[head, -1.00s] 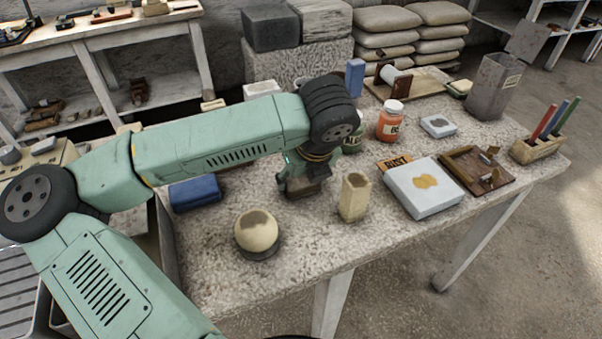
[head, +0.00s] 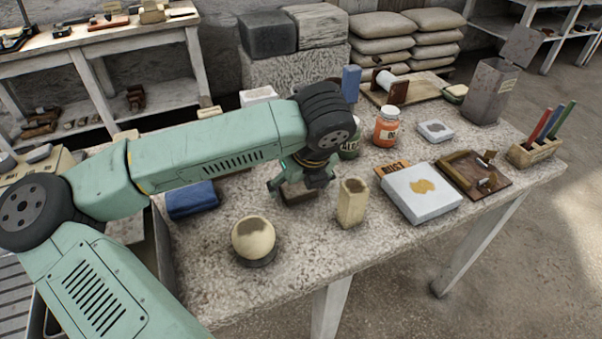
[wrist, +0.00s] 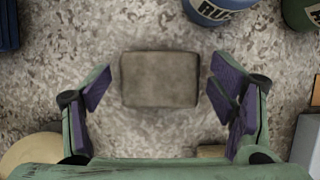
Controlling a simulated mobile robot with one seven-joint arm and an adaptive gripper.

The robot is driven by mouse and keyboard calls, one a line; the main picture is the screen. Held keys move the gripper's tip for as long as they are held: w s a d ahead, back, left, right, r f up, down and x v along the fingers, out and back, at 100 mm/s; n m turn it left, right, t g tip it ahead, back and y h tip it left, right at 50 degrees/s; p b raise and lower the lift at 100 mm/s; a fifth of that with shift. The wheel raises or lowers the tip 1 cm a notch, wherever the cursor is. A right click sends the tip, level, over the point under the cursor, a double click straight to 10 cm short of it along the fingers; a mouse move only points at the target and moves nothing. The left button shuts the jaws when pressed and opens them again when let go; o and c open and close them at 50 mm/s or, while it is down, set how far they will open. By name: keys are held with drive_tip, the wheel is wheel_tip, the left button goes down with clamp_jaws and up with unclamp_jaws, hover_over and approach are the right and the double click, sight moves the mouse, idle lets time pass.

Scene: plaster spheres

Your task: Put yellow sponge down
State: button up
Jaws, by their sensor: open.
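A dull brown-grey block (wrist: 160,79) lies flat on the speckled table, between and just ahead of my fingers in the wrist view. In the head view it (head: 297,194) sits directly under my gripper (head: 302,181). It looks brownish rather than yellow, but it is the only sponge-like block at my gripper. In the wrist view my gripper (wrist: 170,100) is open, with its purple pads spread to either side and a gap between each pad and the block.
A plaster sphere (head: 253,238) on a dark ring and a beige square vase (head: 352,203) stand in front. A green jar (head: 350,148) and a blue jar (wrist: 220,8) stand close by. A pale box (head: 421,192) is right.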

drive_tip(key=b+v, duration=0.2)
drive_tip(key=v, duration=1)
drive_tip(key=shift+s, duration=0.1)
